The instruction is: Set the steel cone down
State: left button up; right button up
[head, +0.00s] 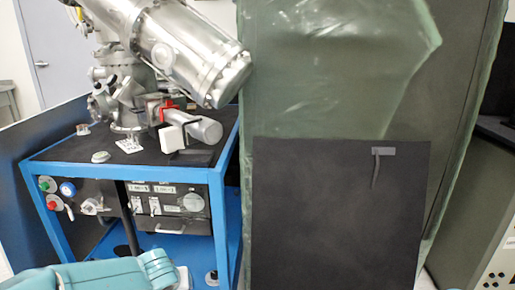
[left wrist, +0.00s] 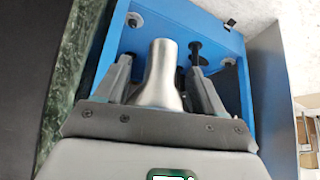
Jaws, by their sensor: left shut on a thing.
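The steel cone (left wrist: 163,72) is a smooth silvery piece that widens toward my wrist in the left wrist view. My left gripper (left wrist: 160,64) is shut on it, with one dark finger on each side. The cone's far end points toward a blue surface, and I cannot tell whether it touches that surface. The cone and the left gripper do not show in the head view, where only a teal link of my arm is at the lower left. My right gripper is in neither view.
A blue-framed cart (head: 150,175) with a dark top carries a large steel chamber (head: 185,50). Its front has knobs and valves, and its blue lower shelf (head: 175,247) is partly bare. A green plastic-covered cabinet (head: 330,80) and a black panel (head: 335,215) stand to the right.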

pick_arm(q)
jog(key=s+r+m+p, duration=0.1)
jog(key=s+r+p, duration=0.2)
jog(key=r+p, duration=0.6)
jog(key=s+d+r+h+p, duration=0.1)
jog(key=s+r+p, duration=0.2)
jog(key=r+p, duration=0.6)
jog(key=s+r+m+p, duration=0.1)
jog(key=s+r+p, duration=0.2)
jog(key=r+p, duration=0.7)
jog(key=p, duration=0.4)
jog(key=shift+d+m+h, duration=0.15)
jog(key=shift+m+h, duration=0.15)
